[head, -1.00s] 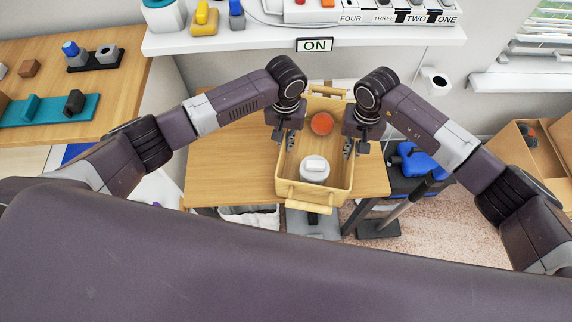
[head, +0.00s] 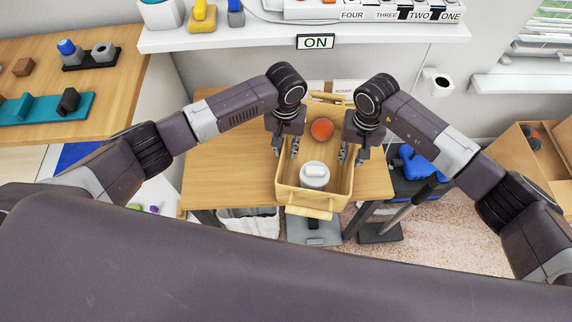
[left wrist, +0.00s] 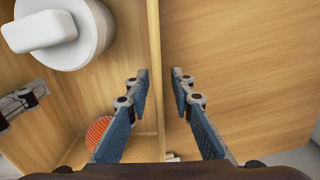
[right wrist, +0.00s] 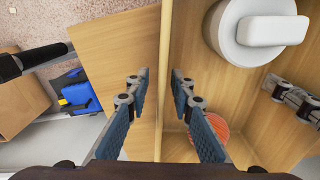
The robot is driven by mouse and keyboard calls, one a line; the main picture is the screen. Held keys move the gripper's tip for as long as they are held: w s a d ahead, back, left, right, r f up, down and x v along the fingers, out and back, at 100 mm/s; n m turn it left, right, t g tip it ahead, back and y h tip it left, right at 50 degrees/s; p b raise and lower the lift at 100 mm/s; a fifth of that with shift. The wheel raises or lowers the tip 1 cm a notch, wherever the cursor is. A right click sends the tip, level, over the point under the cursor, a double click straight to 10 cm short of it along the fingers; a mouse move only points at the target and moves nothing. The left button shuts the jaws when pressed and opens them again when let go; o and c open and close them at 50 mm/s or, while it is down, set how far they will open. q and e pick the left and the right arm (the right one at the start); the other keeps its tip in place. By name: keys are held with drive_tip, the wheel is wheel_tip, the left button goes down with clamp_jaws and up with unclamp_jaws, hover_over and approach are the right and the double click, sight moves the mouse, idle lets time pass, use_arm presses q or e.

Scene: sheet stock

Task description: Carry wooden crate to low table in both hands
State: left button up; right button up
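The wooden crate (head: 307,198) sits on the low wooden table (head: 225,165), with its front end at the table's front edge; I cannot tell if it overhangs. It holds a white lidded container (head: 314,176) and an orange-red ball (head: 322,129). My left gripper (head: 286,151) is open around the crate's left wall (left wrist: 155,35), one finger inside and one outside. My right gripper (head: 352,154) is open around the right wall (right wrist: 165,35) in the same way. Gaps show between fingers and walls in both wrist views.
A white shelf (head: 270,37) with a power strip and an ON sign (head: 315,42) is behind the table. A wooden bench (head: 60,105) with fixtures is at left. A blue object (head: 418,163) and a cardboard box (head: 535,150) are at right. The table's left part is clear.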

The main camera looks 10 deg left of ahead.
use_arm(q)
wheel_tip(320, 180, up, 12)
drive_tip(key=shift+f, duration=0.15)
use_arm(e)
drive_tip(key=shift+r, duration=0.25)
wheel_tip(320, 180, up, 12)
drive_tip(key=shift+f, duration=0.25)
use_arm(q)
drive_tip(key=o, duration=0.8)
use_arm(e)
drive_tip(key=o, duration=0.8)
